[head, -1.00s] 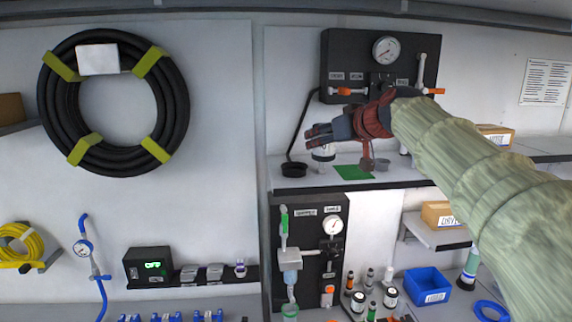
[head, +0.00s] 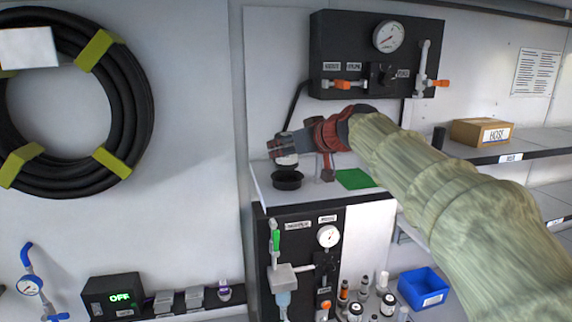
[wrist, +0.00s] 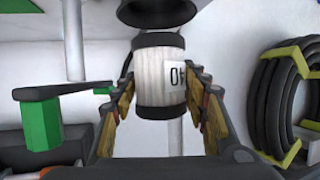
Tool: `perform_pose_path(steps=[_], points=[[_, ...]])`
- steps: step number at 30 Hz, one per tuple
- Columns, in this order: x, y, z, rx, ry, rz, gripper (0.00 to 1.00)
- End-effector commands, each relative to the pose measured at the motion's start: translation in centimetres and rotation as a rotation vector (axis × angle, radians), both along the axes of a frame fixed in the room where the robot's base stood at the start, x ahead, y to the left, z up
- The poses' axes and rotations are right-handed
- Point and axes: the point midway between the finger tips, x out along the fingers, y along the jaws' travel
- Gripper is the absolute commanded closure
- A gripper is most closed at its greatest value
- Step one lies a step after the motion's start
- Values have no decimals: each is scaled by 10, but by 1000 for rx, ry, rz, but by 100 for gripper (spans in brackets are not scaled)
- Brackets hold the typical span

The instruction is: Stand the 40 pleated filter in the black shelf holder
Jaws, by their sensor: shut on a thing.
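The 40 pleated filter (wrist: 160,75) is a short white pleated cylinder with black end caps. Its label "40" shows upside down in the wrist view. My gripper (head: 284,150) is shut on the filter (head: 287,160), with a finger on each side. The black shelf holder (head: 287,180) is a round open cup on the white shelf, directly below the filter in the head view. In the wrist view the holder (wrist: 158,12) lies just beyond one end cap, close to it. The filter looks roughly upright above the holder; I cannot tell whether they touch.
A green mat (head: 356,179) lies right of the holder on the shelf (head: 330,195). A black gauge panel (head: 340,55) stands behind. A thin black hose (head: 294,108) runs down near the holder. A coiled hose (head: 135,95) hangs at left.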

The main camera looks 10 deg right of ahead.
Motion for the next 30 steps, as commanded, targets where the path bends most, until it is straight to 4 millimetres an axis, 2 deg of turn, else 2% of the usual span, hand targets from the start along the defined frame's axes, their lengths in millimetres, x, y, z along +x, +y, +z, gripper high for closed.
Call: perform_pose_path(steps=[5, 9, 16, 17, 26, 30], points=[[0, 0, -15, 0, 1, -1, 83], [0, 0, -35, 1, 1, 0, 83], [0, 0, -40, 0, 0, -1, 83], [0, 0, -40, -1, 1, -1, 55], [0, 0, -39, 0, 0, -1, 38], [0, 0, -39, 0, 0, -1, 37]])
